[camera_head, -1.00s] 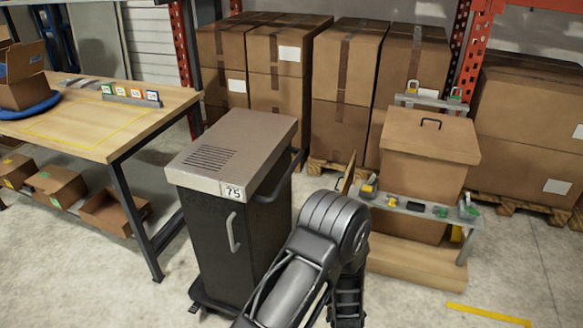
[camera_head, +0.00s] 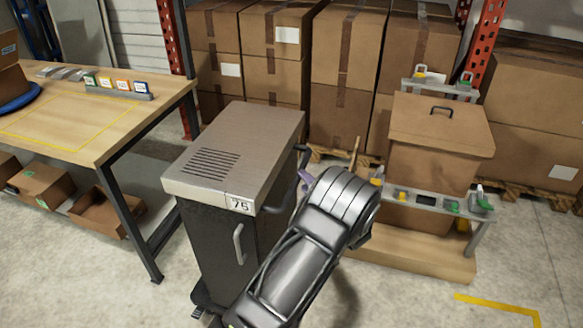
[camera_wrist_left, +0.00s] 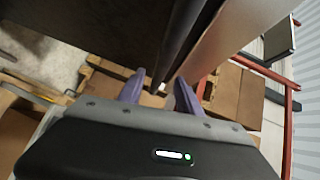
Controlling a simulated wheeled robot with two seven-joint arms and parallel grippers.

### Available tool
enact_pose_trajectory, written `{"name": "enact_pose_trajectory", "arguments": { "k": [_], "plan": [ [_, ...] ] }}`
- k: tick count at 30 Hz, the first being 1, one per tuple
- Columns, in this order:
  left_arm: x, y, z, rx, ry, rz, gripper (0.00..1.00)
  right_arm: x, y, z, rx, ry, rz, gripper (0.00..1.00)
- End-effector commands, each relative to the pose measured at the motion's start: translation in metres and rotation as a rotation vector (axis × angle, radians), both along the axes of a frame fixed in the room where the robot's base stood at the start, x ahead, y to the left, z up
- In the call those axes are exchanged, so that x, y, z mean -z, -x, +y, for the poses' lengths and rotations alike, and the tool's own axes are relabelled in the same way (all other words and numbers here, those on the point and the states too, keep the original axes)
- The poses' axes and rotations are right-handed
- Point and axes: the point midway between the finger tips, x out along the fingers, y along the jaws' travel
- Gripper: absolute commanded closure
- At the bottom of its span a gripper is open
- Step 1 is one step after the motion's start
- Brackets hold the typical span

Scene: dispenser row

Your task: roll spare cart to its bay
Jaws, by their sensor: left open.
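The cart (camera_head: 222,170) has a grey vented top, a dark body and a label reading 75. It stands upright on the floor right of the workbench. Its dark push bar (camera_head: 290,185) is on its right side and shows in the left wrist view as a dark bar (camera_wrist_left: 180,45). My left gripper (camera_wrist_left: 160,90) is open, with purple fingers on either side of the bar's lower visible end; I cannot tell if they touch it. In the head view my left arm hides most of this gripper (camera_head: 302,184). My right gripper is not in view.
A wooden workbench (camera_head: 150,112) stands close on the left. Stacked cartons (camera_head: 345,70) fill the back. A stand with a lidded brown box (camera_head: 440,130) is at right, on a wooden base. A yellow floor line (camera_head: 500,303) lies at lower right, with bare concrete around it.

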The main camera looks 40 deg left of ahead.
Motion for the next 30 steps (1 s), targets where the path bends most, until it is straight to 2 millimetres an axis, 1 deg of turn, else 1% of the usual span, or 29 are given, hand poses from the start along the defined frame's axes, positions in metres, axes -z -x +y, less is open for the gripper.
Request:
{"name": "enact_pose_trajectory", "arguments": {
  "k": [5,8,11,21,24,30],
  "plan": [
    [0.000,0.000,0.001,0.000,0.001,0.000,0.59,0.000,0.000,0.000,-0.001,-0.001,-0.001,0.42],
    [0.001,-0.002,0.006,-0.001,0.001,0.001,0.59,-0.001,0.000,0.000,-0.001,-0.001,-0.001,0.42],
    [0.002,-0.006,0.015,-0.002,0.001,0.000,0.59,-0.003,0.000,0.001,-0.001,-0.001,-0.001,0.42],
    [0.009,-0.029,0.060,-0.001,0.001,-0.001,0.59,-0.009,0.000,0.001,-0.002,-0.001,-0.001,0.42],
    [0.010,-0.032,0.067,-0.001,0.001,0.000,0.59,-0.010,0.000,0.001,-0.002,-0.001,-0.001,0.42],
    [0.011,-0.034,0.070,0.001,0.001,-0.001,0.59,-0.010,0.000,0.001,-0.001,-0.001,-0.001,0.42]
  ]
}}
